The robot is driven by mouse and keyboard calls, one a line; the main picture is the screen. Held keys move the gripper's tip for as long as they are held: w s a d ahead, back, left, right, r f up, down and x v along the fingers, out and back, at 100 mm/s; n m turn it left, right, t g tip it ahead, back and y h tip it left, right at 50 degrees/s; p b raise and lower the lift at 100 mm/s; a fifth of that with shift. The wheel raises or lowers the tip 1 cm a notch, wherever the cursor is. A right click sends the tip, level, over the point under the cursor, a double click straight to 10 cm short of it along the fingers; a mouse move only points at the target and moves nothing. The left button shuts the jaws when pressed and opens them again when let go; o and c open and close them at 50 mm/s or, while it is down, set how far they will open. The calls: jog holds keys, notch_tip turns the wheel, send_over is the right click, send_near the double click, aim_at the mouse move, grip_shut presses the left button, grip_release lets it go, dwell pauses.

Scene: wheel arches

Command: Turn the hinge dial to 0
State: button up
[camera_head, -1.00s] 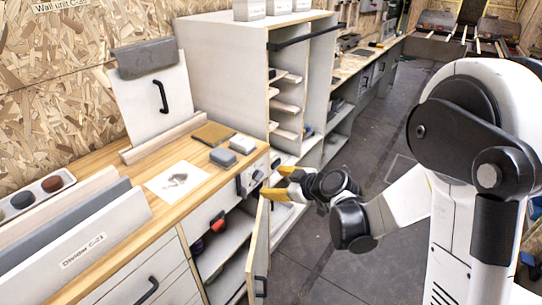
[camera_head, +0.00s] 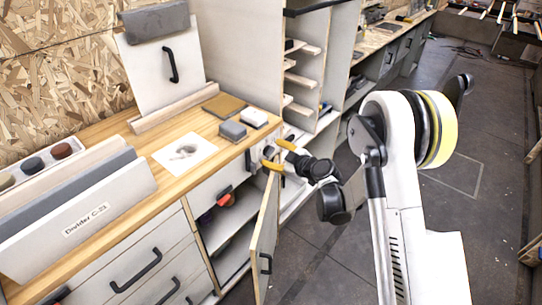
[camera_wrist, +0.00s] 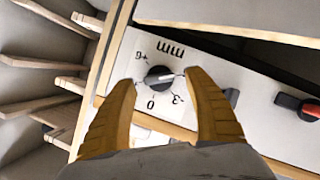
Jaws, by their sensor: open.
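The hinge dial (camera_wrist: 160,78) is a dark round knob on a pale panel, centred in the wrist view. Printed marks around it read mm, +6, 0 and -3, upside down in this view. A light line on the knob points right, away from the 0 and above the -3. My gripper (camera_wrist: 158,83) is open, its yellow fingers on either side of the dial; I cannot tell whether they touch it. In the head view my gripper (camera_head: 278,156) is at the cabinet front below the worktop, and largely hides the dial.
An open cabinet door (camera_head: 265,240) stands just below my gripper. A red and black catch (camera_wrist: 308,108) is right of the dial in the wrist view. The worktop (camera_head: 190,180) carries a grey block (camera_head: 233,130) and a white one (camera_head: 254,118). Open floor lies to the right.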

jog(key=shift+w+a+f, duration=0.2)
jog(key=shift+w+a, duration=0.2)
jog(key=shift+w, duration=0.1)
jog(key=c, duration=1.2)
